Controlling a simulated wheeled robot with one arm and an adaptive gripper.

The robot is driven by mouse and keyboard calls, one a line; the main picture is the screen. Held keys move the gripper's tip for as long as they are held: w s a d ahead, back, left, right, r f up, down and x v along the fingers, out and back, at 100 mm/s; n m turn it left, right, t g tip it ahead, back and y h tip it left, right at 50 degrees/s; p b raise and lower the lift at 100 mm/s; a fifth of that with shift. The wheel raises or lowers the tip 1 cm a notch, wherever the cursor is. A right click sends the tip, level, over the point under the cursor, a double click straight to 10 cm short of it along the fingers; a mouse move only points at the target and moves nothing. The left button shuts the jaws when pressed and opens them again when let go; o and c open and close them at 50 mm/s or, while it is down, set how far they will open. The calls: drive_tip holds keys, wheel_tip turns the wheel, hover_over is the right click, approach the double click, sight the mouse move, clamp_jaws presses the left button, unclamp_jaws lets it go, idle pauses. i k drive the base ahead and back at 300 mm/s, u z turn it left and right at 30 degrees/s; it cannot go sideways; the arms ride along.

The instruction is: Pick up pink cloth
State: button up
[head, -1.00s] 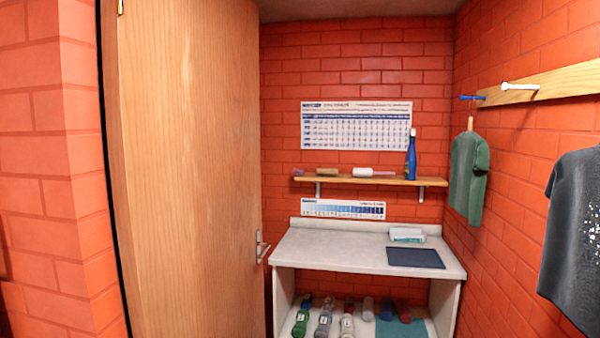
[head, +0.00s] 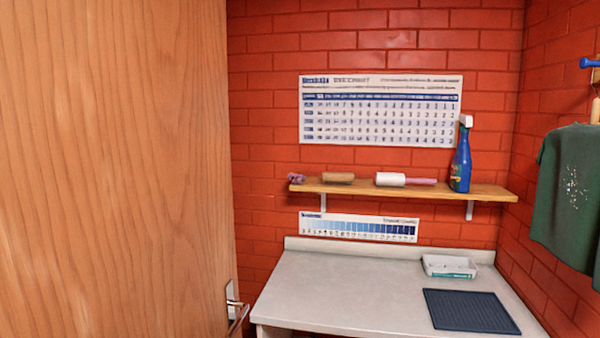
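A small crumpled mauve-pink item (head: 296,178), which looks like the pink cloth, lies at the left end of the wooden wall shelf (head: 450,191). It is small in view, so its folds are hard to make out. To its right on the shelf are a brown brush-like item (head: 338,178), a white roller with a pink handle (head: 390,179) and a blue spray bottle (head: 461,160) standing upright. My gripper is not in view.
A wooden door (head: 115,170) stands at the left with a metal handle (head: 234,305). Below the shelf is a pale counter (head: 340,290) with a white tray (head: 449,267) and a dark mat (head: 470,312). A green garment (head: 570,200) hangs at the right. The counter's left part is clear.

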sight(296, 178)
drive_tip(key=u, duration=0.4)
drive_tip(key=i, duration=1.8)
drive_tip(key=u, duration=0.5)
